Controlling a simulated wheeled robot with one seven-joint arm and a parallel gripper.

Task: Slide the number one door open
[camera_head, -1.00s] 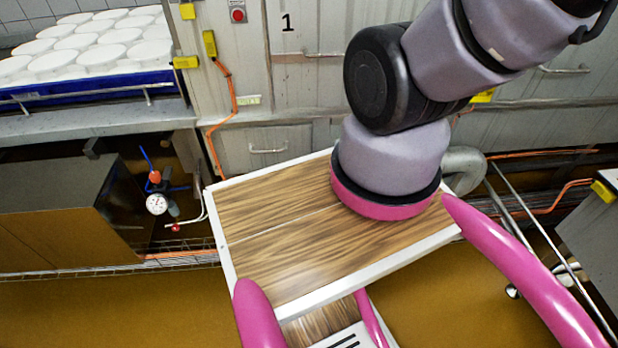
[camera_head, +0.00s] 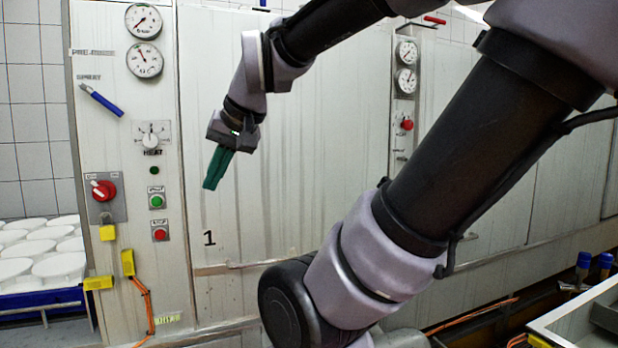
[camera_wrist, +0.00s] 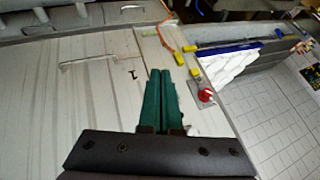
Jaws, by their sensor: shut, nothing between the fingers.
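The number one door (camera_head: 300,130) is a tall pale metal panel with a black "1" low on its left side. It stands against the left control panel, with no gap visible. My gripper (camera_head: 209,186) hangs in front of the door, above the "1", with green fingers shut and empty, pointing down. In the wrist view the shut fingers (camera_wrist: 160,76) lie over the door (camera_wrist: 85,100) beside the "1". A thin bar handle (camera_wrist: 85,61) shows beyond the fingertips, apart from them. In the head view my arm hides part of the door's right and lower area.
The left control panel (camera_head: 125,200) carries gauges, a red switch (camera_head: 103,190) and yellow blocks. White round moulds (camera_head: 40,250) stand at the far left. A second gauge panel (camera_head: 404,100) stands to the right of the door. Orange cables run low down.

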